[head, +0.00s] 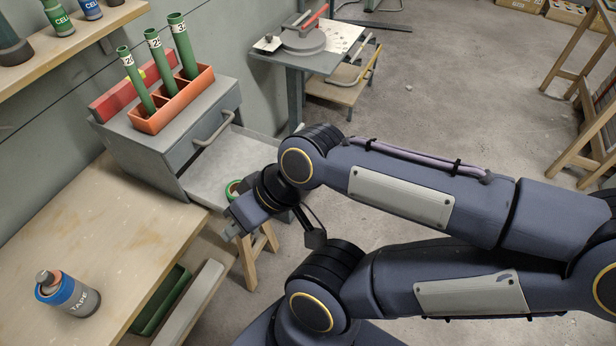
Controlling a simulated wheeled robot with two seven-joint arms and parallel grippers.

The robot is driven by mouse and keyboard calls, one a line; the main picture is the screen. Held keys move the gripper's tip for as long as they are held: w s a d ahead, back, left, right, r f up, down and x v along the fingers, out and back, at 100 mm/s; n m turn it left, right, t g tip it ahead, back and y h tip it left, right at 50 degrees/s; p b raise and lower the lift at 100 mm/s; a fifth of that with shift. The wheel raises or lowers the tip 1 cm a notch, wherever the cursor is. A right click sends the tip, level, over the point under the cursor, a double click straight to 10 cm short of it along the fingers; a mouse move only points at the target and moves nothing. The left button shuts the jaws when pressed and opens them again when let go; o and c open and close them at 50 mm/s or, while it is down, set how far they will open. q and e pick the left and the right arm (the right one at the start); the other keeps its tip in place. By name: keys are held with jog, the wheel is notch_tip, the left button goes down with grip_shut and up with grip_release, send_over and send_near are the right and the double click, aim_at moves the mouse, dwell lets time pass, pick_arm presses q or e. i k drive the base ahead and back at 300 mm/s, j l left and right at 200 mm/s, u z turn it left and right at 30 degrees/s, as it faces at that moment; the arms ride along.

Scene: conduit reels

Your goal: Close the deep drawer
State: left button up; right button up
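A grey drawer cabinet (160,150) stands at the left beside the wall. An upper front with a bar handle (213,129) looks shut. Below it, a pale grey drawer (222,163) is pulled out to the right, with its inside exposed; my arm hides its outer end. My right gripper (233,226) is low, in front of the open drawer in the picture, near the wooden bench's corner. Its fingers are small and partly hidden, so I cannot tell if they are open or touching anything. My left gripper is not in view.
An orange tray (172,103) with green tubes stands on the cabinet. A tape can (70,294) is on the wooden bench (75,235). A green bin (162,299) sits below the bench edge. A green ring (232,188) is beside my wrist.

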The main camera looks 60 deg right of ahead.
aim_at(237, 152)
jog(key=z, duration=1.75)
jog(key=i+l+u, duration=0.2)
jog(key=l, duration=0.25)
jog(key=k, duration=0.1)
